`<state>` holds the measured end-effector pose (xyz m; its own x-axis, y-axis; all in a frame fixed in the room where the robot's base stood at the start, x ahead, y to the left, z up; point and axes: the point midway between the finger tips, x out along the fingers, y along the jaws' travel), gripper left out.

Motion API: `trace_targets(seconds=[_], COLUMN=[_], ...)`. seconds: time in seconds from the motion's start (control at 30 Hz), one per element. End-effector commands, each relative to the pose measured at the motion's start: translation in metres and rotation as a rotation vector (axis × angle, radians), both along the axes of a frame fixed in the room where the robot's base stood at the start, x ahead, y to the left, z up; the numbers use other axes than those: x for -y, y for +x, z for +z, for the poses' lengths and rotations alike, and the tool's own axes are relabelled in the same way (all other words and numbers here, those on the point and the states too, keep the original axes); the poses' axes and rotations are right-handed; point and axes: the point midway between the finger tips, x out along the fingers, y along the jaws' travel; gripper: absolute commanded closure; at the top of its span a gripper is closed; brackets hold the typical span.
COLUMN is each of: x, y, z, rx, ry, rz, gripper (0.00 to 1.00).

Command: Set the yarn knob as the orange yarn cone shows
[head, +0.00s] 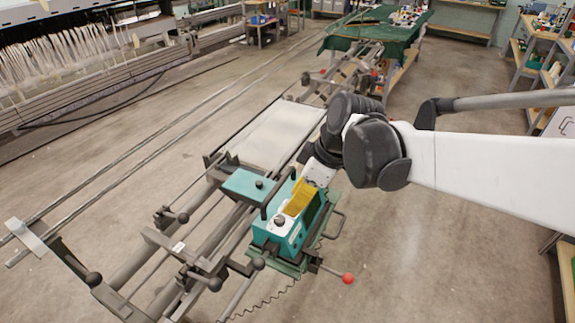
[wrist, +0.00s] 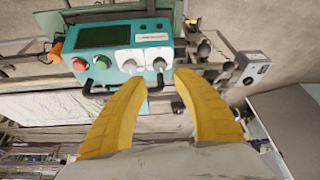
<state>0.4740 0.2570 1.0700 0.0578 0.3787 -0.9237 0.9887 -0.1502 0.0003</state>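A teal control box (wrist: 120,40) fills the upper middle of the wrist view. It has a dark screen (wrist: 102,36), a red button (wrist: 80,64), a green button (wrist: 102,62) and two pale knobs, a left knob (wrist: 129,67) and a right knob (wrist: 159,64). I cannot tell which is the yarn knob. My gripper (wrist: 160,82) has its yellow fingers apart, with the right knob just beyond the gap; contact is not visible. In the head view my gripper (head: 299,198) is over the teal box (head: 285,235). No orange yarn cone is clearly identifiable; a small orange item (wrist: 57,50) lies left of the box.
The box sits on a metal rail frame (head: 200,245) with black ball-ended levers and a red ball handle (head: 348,278). A small grey box with a round dial (wrist: 254,68) is right of the teal box. Open floor (head: 440,260) lies to the right.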

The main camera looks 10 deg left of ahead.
Motion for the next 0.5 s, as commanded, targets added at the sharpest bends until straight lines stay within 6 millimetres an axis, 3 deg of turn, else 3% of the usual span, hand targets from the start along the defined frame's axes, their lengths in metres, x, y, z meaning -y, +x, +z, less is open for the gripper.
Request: trace_targets(seconds=[0.2,0.5], x=[-0.018,-0.032], y=[0.003,0.005], z=[-0.046,-0.078], rx=[0.0,0.0], ry=[0.0,0.0], rz=[0.001,-0.001], gripper=[0.65,0.65])
